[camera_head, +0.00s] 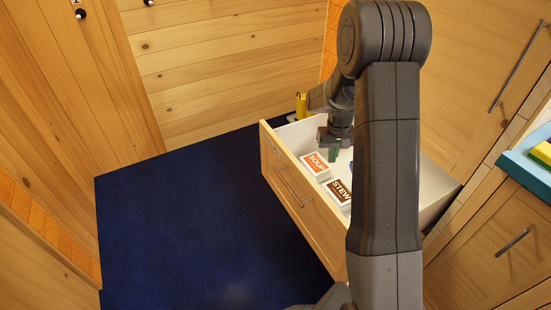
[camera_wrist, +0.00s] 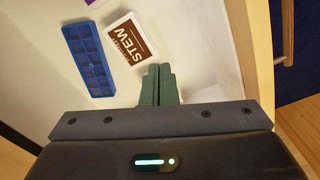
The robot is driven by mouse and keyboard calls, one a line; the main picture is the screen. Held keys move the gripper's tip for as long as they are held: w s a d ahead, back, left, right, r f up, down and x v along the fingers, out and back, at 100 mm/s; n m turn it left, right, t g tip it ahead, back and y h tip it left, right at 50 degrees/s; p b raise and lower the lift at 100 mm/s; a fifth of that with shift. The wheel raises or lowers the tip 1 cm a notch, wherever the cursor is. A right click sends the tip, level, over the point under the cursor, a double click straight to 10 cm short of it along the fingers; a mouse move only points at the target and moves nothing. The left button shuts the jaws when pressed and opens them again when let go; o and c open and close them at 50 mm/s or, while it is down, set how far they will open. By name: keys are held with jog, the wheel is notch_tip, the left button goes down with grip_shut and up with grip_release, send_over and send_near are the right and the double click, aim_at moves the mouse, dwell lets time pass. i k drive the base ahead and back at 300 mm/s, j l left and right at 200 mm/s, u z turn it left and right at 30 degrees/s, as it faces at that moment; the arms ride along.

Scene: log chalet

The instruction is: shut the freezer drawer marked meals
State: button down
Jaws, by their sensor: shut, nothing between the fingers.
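A wooden-fronted drawer (camera_head: 312,217) with a bar handle (camera_head: 290,186) stands pulled out; any mark on its front is too small to read. Inside its white interior lie an orange and white SOUP box (camera_head: 316,164) and a brown and white STEW box (camera_head: 341,190). The wrist view also shows the STEW box (camera_wrist: 127,38) and a blue segmented tray (camera_wrist: 88,58). My gripper (camera_head: 335,153) is shut and empty, with green fingers (camera_wrist: 158,75) over the drawer's inside, near the inner side of the front panel (camera_wrist: 248,45). My arm hides part of the drawer.
Dark blue floor (camera_head: 190,220) lies clear to the left of the drawer. Wooden cabinet fronts (camera_head: 495,255) with bar handles stand on the right, under a teal-edged top (camera_head: 525,170) with a yellow and green item (camera_head: 543,152). A small yellow object (camera_head: 301,106) shows behind the drawer's far corner.

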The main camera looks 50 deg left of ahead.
aim_at(324, 226)
jog(key=k+j+u, duration=0.2)
jog(key=u, duration=0.25)
jog(key=j+u, duration=0.2)
jog(key=u, duration=0.4)
jog(key=i+l+z, duration=0.25)
jog(key=i+l, duration=0.05)
jog(key=l, duration=0.05)
